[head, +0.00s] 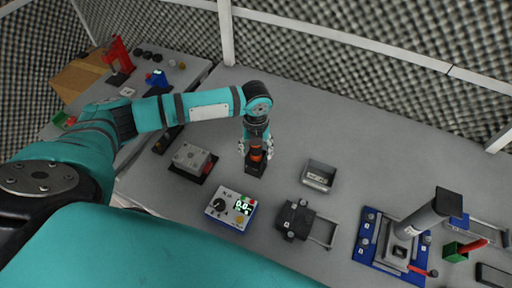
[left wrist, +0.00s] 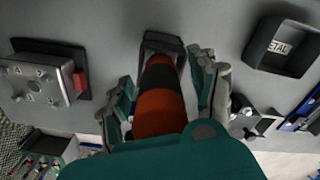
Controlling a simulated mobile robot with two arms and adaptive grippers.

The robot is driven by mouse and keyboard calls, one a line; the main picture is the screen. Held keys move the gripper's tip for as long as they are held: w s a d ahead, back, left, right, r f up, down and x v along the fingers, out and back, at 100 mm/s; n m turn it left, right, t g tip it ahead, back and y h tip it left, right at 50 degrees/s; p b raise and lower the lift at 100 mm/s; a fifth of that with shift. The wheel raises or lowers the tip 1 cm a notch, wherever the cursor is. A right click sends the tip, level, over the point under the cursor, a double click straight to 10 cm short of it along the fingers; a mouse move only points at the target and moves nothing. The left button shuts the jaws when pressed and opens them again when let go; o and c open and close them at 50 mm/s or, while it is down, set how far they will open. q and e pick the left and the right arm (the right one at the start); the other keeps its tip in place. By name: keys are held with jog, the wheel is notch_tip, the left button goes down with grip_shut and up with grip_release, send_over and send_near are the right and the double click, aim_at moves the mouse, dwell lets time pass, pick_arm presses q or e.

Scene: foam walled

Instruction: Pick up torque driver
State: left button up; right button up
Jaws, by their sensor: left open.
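The torque driver (head: 256,151) has an orange and black body and stands upright in a black holder (head: 256,168) in the middle of the table. In the left wrist view the torque driver (left wrist: 160,98) lies between the two fingers, with the holder (left wrist: 162,43) beyond it. My left gripper (head: 257,150) points down over the driver, with its fingers open on either side of it. In the left wrist view the left gripper (left wrist: 165,95) shows a gap to the right finger; contact on the left side is unclear. My right gripper is not in view.
A grey fixture block (head: 192,159) is left of the holder. A meter box (head: 231,208) is in front. A grey tray (head: 319,175) and a dark clamp device (head: 296,219) are to the right. A blue-based press (head: 396,245) stands farther right. The table behind the holder is clear.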

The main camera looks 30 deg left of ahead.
pick_arm(q)
grip_shut()
dwell(0.3)
jog(key=shift+w+r, duration=0.1)
jog(key=shift+r, duration=0.05)
jog(key=shift+r, duration=0.4)
notch_tip(320, 180, up, 9)
jog(key=shift+r+b, duration=0.2)
jog(key=shift+b, duration=0.7)
notch_tip(320, 180, up, 9)
jog(key=p, duration=0.9)
jog(key=shift+f+p, duration=0.2)
jog(key=shift+p, duration=0.2)
jog(key=shift+f, duration=0.1)
